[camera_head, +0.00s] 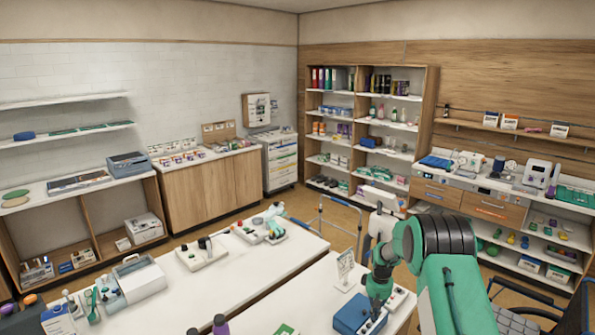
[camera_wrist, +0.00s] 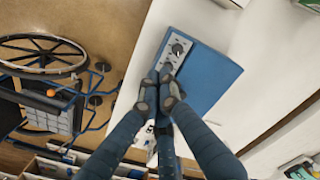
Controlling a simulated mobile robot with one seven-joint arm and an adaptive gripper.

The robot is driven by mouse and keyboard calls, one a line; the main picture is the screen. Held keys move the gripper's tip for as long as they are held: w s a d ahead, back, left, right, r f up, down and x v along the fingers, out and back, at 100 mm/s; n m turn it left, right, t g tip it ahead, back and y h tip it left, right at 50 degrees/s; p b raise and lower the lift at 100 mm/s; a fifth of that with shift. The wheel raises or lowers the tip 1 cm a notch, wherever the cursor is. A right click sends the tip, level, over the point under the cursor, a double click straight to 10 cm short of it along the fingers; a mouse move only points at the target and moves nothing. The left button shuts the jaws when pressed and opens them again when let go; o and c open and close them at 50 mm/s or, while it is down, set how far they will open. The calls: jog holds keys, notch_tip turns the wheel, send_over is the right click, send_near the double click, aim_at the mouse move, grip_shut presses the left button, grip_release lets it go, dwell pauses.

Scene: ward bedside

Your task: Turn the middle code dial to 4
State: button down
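A blue box (camera_head: 350,314) with a pale dial panel stands on the white table at the lower right in the head view. In the wrist view the blue box (camera_wrist: 212,82) shows from above, its pale panel along its left edge. One dark code dial (camera_wrist: 178,48) near the panel's far end is clear of my fingers. My gripper (camera_wrist: 163,78) is down at the panel, its fingertips close together around a second dial position. The fingers hide most of that dial and the nearer panel, so I cannot tell whether they touch it. The dial numbers are too small to read.
The white table (camera_head: 310,289) also bears a small white stand (camera_head: 345,268) behind the box. A second white table (camera_head: 235,278) to the left holds several devices. A wheelchair (camera_wrist: 50,75) stands beside the table in the wrist view.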

aim_at(371, 331)
jog(key=shift+s+a+r+m+p, duration=0.1)
jog(key=shift+a+r+m+p, duration=0.1)
jog(key=shift+m+p, duration=0.7)
jog(key=shift+f, duration=0.1)
jog(key=shift+f, duration=0.1)
jog(key=shift+f, duration=1.85)
jog(key=shift+f+b, duration=0.9)
jog(key=shift+f, duration=0.5)
jog(key=shift+s+f, duration=0.1)
jog(key=shift+s, duration=0.05)
